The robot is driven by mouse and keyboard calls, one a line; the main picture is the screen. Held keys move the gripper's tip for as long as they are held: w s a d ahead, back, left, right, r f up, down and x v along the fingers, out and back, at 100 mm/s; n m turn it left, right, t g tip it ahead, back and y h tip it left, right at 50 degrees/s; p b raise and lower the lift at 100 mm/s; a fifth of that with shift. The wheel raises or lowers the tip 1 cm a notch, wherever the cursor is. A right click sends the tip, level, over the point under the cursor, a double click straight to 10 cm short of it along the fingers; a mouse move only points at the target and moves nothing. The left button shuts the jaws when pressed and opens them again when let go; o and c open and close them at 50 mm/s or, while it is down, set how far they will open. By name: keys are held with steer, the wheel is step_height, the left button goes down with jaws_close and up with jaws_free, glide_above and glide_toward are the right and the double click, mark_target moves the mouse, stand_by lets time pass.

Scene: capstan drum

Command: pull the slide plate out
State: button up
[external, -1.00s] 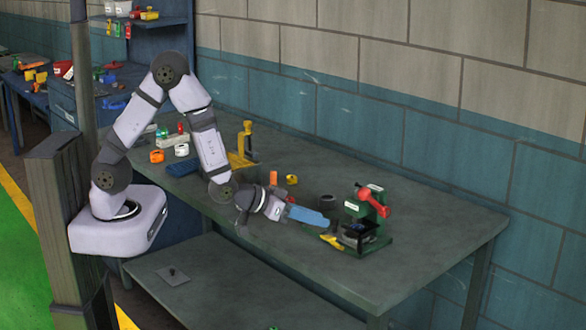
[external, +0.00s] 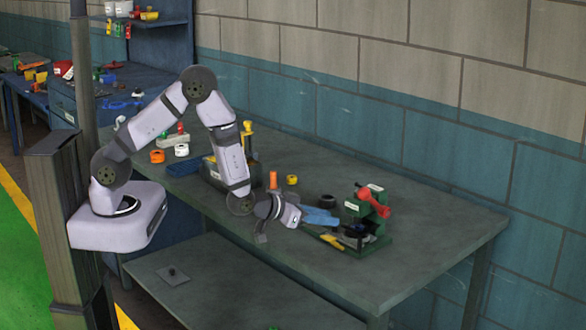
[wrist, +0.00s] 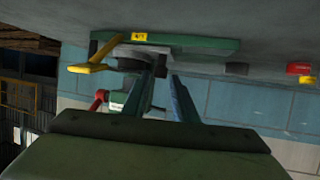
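The green capstan device (external: 372,212) stands toward the right end of the bench, with a red lever (external: 372,200) on top and a yellow handle (external: 333,241) low at its left. In the wrist view its green base (wrist: 205,46) and the yellow handle (wrist: 92,67) show upside down. I cannot tell which part is the slide plate. My gripper (external: 336,219) is just left of the device, its blue fingers pointing at it. In the wrist view my gripper (wrist: 163,80) has two separated fingers, with a gap and no held object visible between them. Contact cannot be told.
A dark cylinder (external: 327,202) stands just behind my fingers. An orange piece (external: 273,180) and a yellow ring (external: 292,180) stand farther back. Several parts and a yellow clamp (external: 247,140) crowd the bench's left half. The bench's front right (external: 430,250) is clear.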

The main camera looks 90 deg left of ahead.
steer(key=shift+x, duration=0.9)
jaws_close()
steer(key=s+a+b, duration=0.1)
steer(key=s+a, duration=0.5)
steer(key=shift+s+a+b, duration=0.25)
steer(key=shift+a+b, duration=0.1)
steer(key=shift+b, duration=0.05)
jaws_free()
steer(key=shift+s+a, duration=0.1)
steer(key=shift+s, duration=0.05)
